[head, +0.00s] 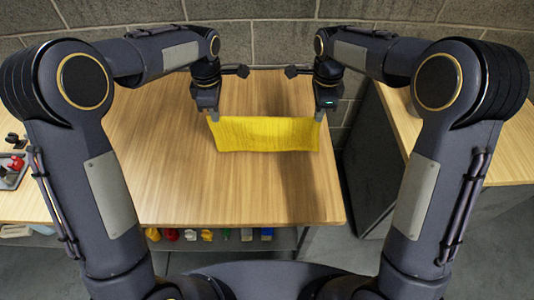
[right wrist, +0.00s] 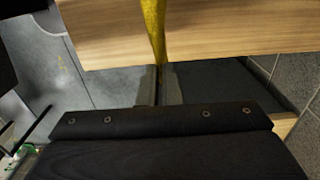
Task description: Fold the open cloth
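The yellow cloth (head: 265,135) is stretched between my two grippers over the wooden table (head: 180,180) in the head view. It hangs as a wide band from its upper edge. I cannot tell whether its lower edge touches the table. My left gripper (head: 213,116) is shut on the cloth's upper left corner. My right gripper (head: 321,114) is shut on its upper right corner. In the right wrist view the cloth (right wrist: 154,25) shows edge-on as a narrow strip running to between the close-set fingers of the right gripper (right wrist: 160,88).
Several coloured items (head: 205,235) sit on a shelf below the table's front edge. A tray with small parts (head: 12,170) is at the far left. A second wooden surface (head: 515,155) stands at the right, across a gap. The table in front of the cloth is clear.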

